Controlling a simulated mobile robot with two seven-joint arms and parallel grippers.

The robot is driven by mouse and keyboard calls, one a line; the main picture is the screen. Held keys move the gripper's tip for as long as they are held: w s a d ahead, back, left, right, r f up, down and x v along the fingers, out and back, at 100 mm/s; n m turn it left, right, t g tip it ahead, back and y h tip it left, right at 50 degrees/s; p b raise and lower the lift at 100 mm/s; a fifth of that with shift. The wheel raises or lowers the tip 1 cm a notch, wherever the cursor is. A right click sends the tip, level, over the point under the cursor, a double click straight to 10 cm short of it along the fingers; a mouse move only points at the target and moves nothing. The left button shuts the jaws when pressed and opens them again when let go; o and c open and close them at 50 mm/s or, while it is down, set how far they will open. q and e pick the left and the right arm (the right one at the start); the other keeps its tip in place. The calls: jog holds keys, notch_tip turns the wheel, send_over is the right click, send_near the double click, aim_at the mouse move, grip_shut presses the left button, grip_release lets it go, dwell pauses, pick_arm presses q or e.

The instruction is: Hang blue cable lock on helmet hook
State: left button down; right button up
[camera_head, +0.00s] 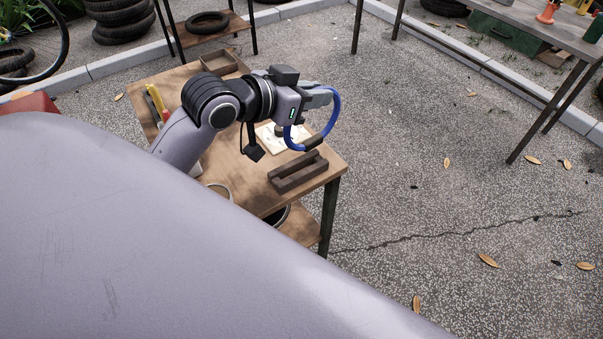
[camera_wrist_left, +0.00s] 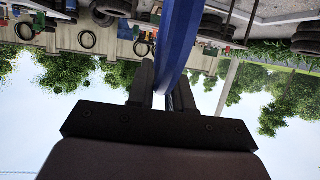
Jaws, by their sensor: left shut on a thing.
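The blue cable lock (camera_head: 338,108) is a loop of thick blue cable with a dark lock body at its lower end. My left gripper (camera_head: 320,97) is shut on the cable and holds the loop above the wooden workbench. In the left wrist view the blue cable (camera_wrist_left: 178,45) runs up between the two dark fingers of the same gripper (camera_wrist_left: 166,88). I cannot make out a helmet hook in either view. My right gripper is not in view.
The wooden workbench (camera_head: 331,172) below carries a dark wooden tray (camera_head: 298,173), a white sheet, a wooden box and a can. A metal table (camera_head: 540,28) stands at upper right. The upside-down wrist view shows a pale wall with black loops (camera_wrist_left: 87,39). The paved ground right of the bench is open.

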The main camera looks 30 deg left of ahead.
aim_at(317, 140)
pick_arm(q)
jog(key=a+r+m+h, duration=0.1)
jog(key=a+r, duration=0.2)
jog(key=r, duration=0.4)
jog(key=shift+w+a, duration=0.4)
notch_tip(317, 140, down, 20)
jog(key=b, duration=0.1)
jog(key=shift+r+b, duration=0.25)
jog(key=shift+b, duration=0.1)
jog(key=c, duration=1)
grip_release()
jog(key=shift+f, duration=0.15)
jog(key=shift+c, duration=0.2)
